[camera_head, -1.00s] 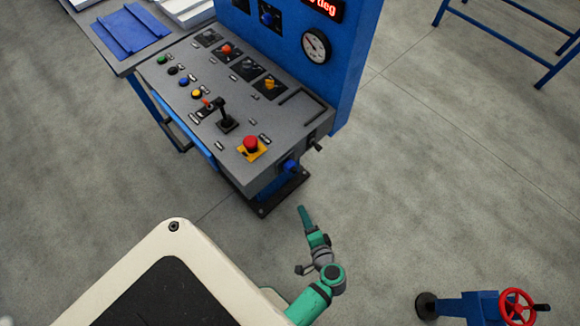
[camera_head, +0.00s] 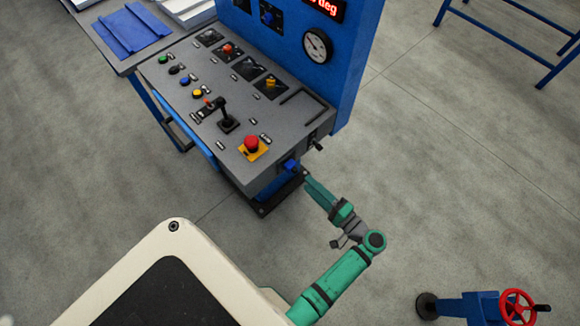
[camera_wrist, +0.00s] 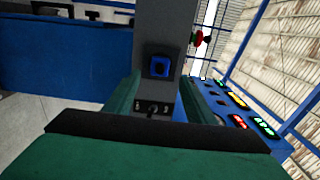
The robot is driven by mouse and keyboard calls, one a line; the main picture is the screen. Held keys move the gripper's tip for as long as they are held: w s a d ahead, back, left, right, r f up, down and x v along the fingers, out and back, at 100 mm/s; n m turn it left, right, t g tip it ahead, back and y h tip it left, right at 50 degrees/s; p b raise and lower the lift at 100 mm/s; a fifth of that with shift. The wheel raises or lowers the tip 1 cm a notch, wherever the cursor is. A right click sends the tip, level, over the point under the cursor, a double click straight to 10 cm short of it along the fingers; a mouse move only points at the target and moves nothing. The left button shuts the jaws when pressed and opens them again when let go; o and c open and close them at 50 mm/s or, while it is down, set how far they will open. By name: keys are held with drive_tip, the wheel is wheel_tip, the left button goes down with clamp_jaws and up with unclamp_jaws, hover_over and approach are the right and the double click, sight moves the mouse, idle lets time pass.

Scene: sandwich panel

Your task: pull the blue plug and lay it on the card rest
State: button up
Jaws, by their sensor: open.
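The blue plug (camera_head: 290,166) sits in the side face of the grey console, near its front lower corner. In the wrist view the plug (camera_wrist: 159,67) is a small blue block in a dark surround, ahead of and slightly above the space between my fingers. My gripper (camera_head: 312,184) is open and empty, just right of and below the plug in the head view. Its green fingers (camera_wrist: 158,97) stand apart in the wrist view, not around the plug. A blue ridged tray (camera_head: 130,32) lies on the bench at upper left; I cannot tell whether it is the card rest.
The grey console (camera_head: 215,130) carries buttons, a joystick (camera_head: 228,122) and a red emergency button (camera_head: 251,143). A black lever (camera_head: 317,146) juts from its side near the plug. A blue upright panel (camera_head: 345,60) stands behind. A red handwheel (camera_head: 516,306) is at lower right. Floor between is clear.

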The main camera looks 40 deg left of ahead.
sight(296, 172)
drive_tip(key=shift+w+a, duration=0.15)
drive_tip(key=shift+a, duration=1.3)
drive_tip(key=shift+w+a, duration=0.15)
drive_tip(key=shift+a, duration=1.3)
drive_tip(key=shift+w+a, duration=0.15)
drive_tip(key=shift+a, duration=1.3)
clamp_jaws()
drive_tip(key=shift+s+d, duration=0.15)
drive_tip(key=shift+d, duration=1.35)
drive_tip(key=shift+s+d, duration=0.1)
drive_tip(key=shift+d, duration=1.35)
drive_tip(key=shift+d, duration=0.1)
drive_tip(key=w+d+f+m+t+h, duration=0.2)
drive_tip(key=w+d+m+t+h, duration=0.1)
drive_tip(key=d+m+t+h, duration=0.2)
drive_tip(key=w+d+f+m+t+h, duration=0.3)
drive_tip(key=d+m+t+h, duration=0.3)
drive_tip(key=d, duration=0.4)
drive_tip(key=w+d+f+m+t+h, duration=0.3)
drive_tip(key=d+m+t+h, duration=0.2)
drive_tip(key=d+m+h, duration=0.1)
drive_tip(key=shift+w+d+f+h, duration=0.25)
drive_tip(key=shift+d+h, duration=0.25)
drive_tip(key=shift+d, duration=0.7)
